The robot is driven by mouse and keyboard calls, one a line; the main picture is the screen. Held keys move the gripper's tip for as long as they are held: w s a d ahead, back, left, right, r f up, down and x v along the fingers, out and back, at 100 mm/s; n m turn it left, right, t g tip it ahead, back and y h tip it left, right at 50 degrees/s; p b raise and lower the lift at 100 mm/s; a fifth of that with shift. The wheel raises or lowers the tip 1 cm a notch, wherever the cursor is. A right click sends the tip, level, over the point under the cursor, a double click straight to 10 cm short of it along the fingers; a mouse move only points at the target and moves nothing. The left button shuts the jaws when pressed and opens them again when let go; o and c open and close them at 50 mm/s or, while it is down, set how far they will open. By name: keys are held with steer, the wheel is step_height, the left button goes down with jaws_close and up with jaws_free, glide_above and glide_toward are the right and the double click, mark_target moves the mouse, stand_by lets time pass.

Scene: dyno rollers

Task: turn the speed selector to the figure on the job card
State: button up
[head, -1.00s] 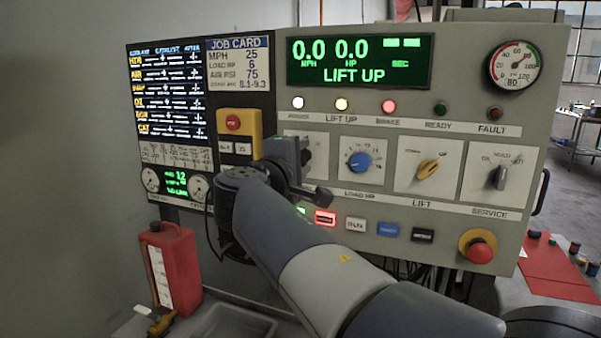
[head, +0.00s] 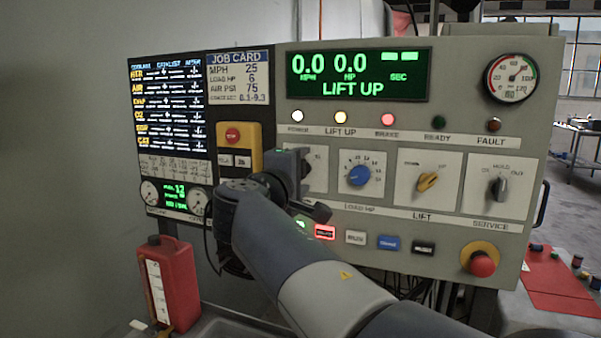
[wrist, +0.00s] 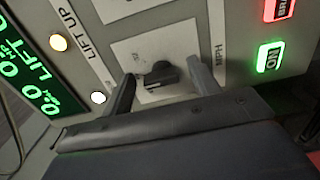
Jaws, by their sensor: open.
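The job card (head: 238,80) at the upper left of the console reads MPH 25, LOAD HP 6, AIR PSI 75. The speed selector is a black knob (wrist: 160,73) on a white plate (wrist: 125,52) in the wrist view. In the head view my arm covers most of it. My gripper (wrist: 163,80) is open, with one finger on each side of the knob. I cannot tell whether the fingers touch it. In the head view my gripper (head: 300,170) is at the selector plate. The display (head: 358,74) reads 0.0 MPH, 0.0 HP and LIFT UP.
Lit buttons (head: 325,232) and a red stop button (head: 482,264) lie below. A yellow pendant box (head: 254,140) is close on the left.

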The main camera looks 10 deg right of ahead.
steer(key=v, duration=1)
steer(key=shift+s+a, duration=0.25)
steer(key=shift+s, duration=0.05)
steer(key=x, duration=1.1)
steer(key=shift+s+a, duration=0.1)
